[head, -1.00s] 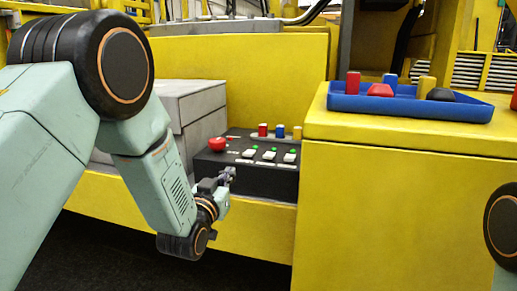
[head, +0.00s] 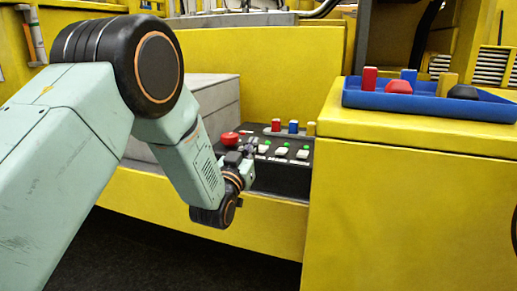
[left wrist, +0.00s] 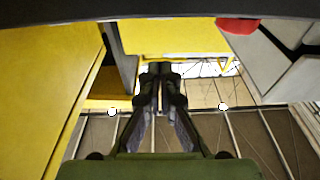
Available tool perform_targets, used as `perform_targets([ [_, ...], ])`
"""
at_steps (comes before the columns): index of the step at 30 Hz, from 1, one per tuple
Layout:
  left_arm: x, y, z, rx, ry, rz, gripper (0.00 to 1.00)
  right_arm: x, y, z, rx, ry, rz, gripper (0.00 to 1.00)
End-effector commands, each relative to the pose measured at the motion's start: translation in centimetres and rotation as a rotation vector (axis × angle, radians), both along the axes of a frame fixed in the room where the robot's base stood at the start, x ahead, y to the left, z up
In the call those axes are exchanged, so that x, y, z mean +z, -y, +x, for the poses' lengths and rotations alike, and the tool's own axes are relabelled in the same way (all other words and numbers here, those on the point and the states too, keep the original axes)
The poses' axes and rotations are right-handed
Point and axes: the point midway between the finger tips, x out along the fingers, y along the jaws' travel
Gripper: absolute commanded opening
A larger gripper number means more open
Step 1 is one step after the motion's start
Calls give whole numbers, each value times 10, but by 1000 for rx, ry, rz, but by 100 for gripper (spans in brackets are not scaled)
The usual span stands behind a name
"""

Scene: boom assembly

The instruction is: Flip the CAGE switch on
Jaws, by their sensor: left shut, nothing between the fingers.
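The black control box (head: 278,178) sits low between grey blocks and the yellow cabinet. Its top carries a red mushroom button (head: 230,139) and a row of pale switches (head: 281,152) with green lights beside them. The labels are too small to read, so I cannot tell which switch is CAGE. My right gripper is out of view.
The yellow cabinet (head: 400,200) stands close on the right, with a blue tray (head: 425,103) of coloured pieces on top. Grey blocks (head: 212,105) lie behind my left arm.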

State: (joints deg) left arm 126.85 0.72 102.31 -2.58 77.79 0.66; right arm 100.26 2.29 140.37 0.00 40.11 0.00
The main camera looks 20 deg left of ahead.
Motion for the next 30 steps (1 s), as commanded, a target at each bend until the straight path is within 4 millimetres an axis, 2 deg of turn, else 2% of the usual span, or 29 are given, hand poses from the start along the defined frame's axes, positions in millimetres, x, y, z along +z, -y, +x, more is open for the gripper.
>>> perform_targets([
  [6,8,2,34,-1,2,0,0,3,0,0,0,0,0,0],
  [12,11,3,59,-1,-1,0,0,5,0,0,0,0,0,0],
  [15,-9,2,55,-1,-5,0,0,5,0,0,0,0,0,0],
  [19,-21,2,53,-1,-2,0,0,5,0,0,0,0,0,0],
  [30,-28,2,52,-1,-1,0,0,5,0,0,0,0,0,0],
])
